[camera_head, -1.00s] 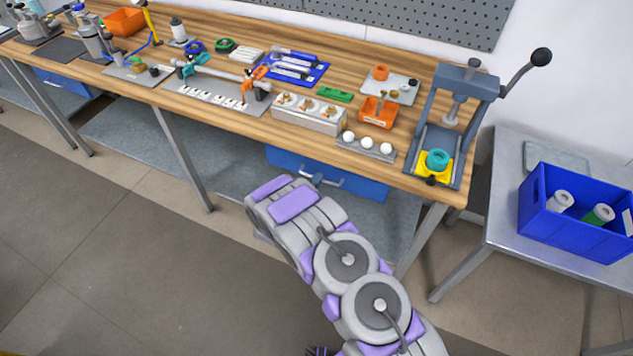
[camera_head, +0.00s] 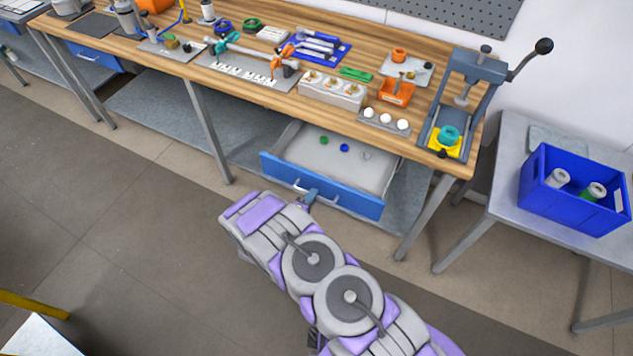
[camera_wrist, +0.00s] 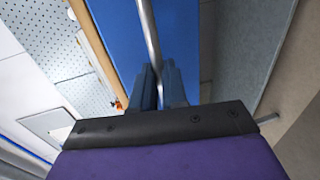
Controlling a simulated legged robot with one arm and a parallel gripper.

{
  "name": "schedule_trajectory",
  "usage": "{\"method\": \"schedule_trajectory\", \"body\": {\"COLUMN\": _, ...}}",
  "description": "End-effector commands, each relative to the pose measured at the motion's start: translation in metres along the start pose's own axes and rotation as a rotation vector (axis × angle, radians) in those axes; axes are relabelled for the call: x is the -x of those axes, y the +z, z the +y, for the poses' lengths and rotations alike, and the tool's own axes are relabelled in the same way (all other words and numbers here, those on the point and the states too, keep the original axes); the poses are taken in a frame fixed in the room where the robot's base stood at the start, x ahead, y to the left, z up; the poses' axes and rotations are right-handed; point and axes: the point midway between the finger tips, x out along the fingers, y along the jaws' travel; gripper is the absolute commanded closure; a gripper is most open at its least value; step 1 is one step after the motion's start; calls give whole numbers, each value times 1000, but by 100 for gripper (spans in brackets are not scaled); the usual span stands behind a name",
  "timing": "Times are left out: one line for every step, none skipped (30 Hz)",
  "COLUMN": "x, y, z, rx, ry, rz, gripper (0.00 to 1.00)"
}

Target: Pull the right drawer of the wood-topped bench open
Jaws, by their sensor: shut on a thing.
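The right drawer (camera_head: 342,204) of the wood-topped bench (camera_head: 232,62) has a blue front and stands pulled out below the bench top. Its grey inside shows a green round piece (camera_head: 323,140), a blue one (camera_head: 344,148) and a pale ring-like one (camera_head: 366,156). My gripper (camera_head: 309,196) is at the metal bar handle on the drawer front, partly hidden by my arm. In the wrist view the two dark fingers (camera_wrist: 160,88) are shut on the drawer handle (camera_wrist: 150,35), with the blue front behind it.
A grey press (camera_head: 466,95) stands at the bench's right end. A metal side table (camera_head: 508,195) with a blue crate (camera_head: 573,205) is to the right. Bench legs (camera_head: 210,130) flank the drawer. The floor in front is clear, with a yellow bar (camera_head: 35,305) at lower left.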

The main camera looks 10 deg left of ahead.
Motion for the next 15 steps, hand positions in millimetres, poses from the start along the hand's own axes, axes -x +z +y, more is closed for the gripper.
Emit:
{"method": "schedule_trajectory", "body": {"x": 12, "y": 7, "z": -6, "rx": 10, "ry": -10, "rz": -11, "gripper": 100}}
{"method": "schedule_trajectory", "body": {"x": 19, "y": 6, "z": -7, "rx": 11, "ry": -10, "rz": -10, "gripper": 100}}
{"method": "schedule_trajectory", "body": {"x": 27, "y": 7, "z": -9, "rx": 11, "ry": -9, "rz": -12, "gripper": 100}}
{"method": "schedule_trajectory", "body": {"x": 33, "y": 6, "z": -11, "rx": 12, "ry": -9, "rz": -11, "gripper": 100}}
{"method": "schedule_trajectory", "body": {"x": 38, "y": 7, "z": -12, "rx": 12, "ry": -9, "rz": -12, "gripper": 100}}
{"method": "schedule_trajectory", "body": {"x": 46, "y": 7, "z": -14, "rx": 13, "ry": -9, "rz": -12, "gripper": 100}}
{"method": "schedule_trajectory", "body": {"x": 50, "y": 7, "z": -15, "rx": 14, "ry": -9, "rz": -13, "gripper": 100}}
{"method": "schedule_trajectory", "body": {"x": 54, "y": 7, "z": -16, "rx": 14, "ry": -8, "rz": -14, "gripper": 100}}
{"method": "schedule_trajectory", "body": {"x": 59, "y": 7, "z": -18, "rx": 14, "ry": -9, "rz": -14, "gripper": 100}}
{"method": "schedule_trajectory", "body": {"x": 63, "y": 7, "z": -19, "rx": 14, "ry": -8, "rz": -14, "gripper": 100}}
{"method": "schedule_trajectory", "body": {"x": 66, "y": 7, "z": -19, "rx": 13, "ry": -8, "rz": -15, "gripper": 100}}
{"method": "schedule_trajectory", "body": {"x": 69, "y": 7, "z": -20, "rx": 13, "ry": -9, "rz": -16, "gripper": 100}}
{"method": "schedule_trajectory", "body": {"x": 72, "y": 7, "z": -21, "rx": 13, "ry": -9, "rz": -16, "gripper": 100}}
{"method": "schedule_trajectory", "body": {"x": 74, "y": 7, "z": -22, "rx": 13, "ry": -9, "rz": -16, "gripper": 100}}
{"method": "schedule_trajectory", "body": {"x": 76, "y": 8, "z": -22, "rx": 13, "ry": -9, "rz": -17, "gripper": 100}}
